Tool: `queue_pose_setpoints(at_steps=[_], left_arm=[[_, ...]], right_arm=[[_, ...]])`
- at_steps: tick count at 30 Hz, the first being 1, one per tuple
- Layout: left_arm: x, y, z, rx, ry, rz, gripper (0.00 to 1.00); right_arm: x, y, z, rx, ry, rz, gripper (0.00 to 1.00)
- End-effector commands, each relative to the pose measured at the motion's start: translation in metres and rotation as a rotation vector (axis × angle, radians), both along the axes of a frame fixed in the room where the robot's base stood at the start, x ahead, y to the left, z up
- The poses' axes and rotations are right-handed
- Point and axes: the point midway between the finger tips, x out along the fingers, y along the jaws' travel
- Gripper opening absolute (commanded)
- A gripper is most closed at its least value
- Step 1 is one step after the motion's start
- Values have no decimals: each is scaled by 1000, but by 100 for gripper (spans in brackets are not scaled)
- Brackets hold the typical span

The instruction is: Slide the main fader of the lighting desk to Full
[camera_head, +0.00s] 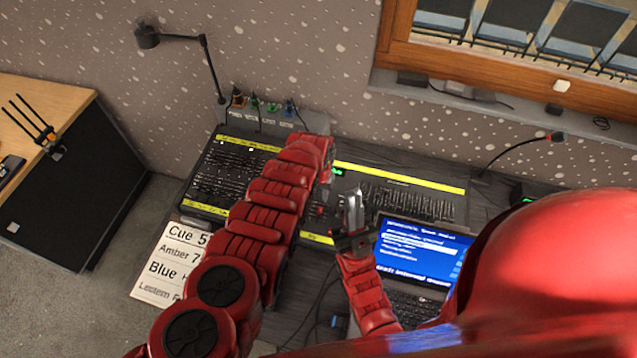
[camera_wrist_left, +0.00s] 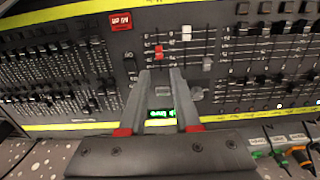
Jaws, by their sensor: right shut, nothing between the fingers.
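The lighting desk (camera_head: 400,177) is a dark console with yellow strips and many sliders; it fills much of the left wrist view. There, a red fader cap (camera_wrist_left: 158,52) sits in a slot just beyond my left fingertips, roughly in line with the gap. A white fader cap (camera_wrist_left: 187,33) is beside it. I cannot read which fader is the main. My left gripper (camera_wrist_left: 160,73) is open, its two fingers apart with nothing between them. In the head view its fingers are hidden by my arm. My right gripper (camera_head: 354,198) is shut and empty over the desk's front edge.
A laptop (camera_head: 425,250) lies right of my right gripper. A red button (camera_wrist_left: 121,20) and a lit green display (camera_wrist_left: 160,114) are on the desk. Coloured plugs (camera_head: 262,104) and a lamp (camera_head: 205,65) are behind.

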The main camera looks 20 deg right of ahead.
Motion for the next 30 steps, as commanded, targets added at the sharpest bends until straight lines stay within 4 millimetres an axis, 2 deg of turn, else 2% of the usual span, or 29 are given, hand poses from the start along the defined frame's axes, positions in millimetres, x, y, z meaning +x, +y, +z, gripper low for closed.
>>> queue_pose_setpoints(at_steps=[8, 24, 30], left_arm=[[1, -1, -24, 1, 1, 0, 31], [6, -5, -82, -2, -2, -1, 31], [6, -5, -89, -2, -1, 0, 31]], right_arm=[[0, 0, -27, 0, 0, 0, 0], [0, 0, -96, 0, 0, 0, 0], [0, 0, -105, 0, 0, 0, 0]])
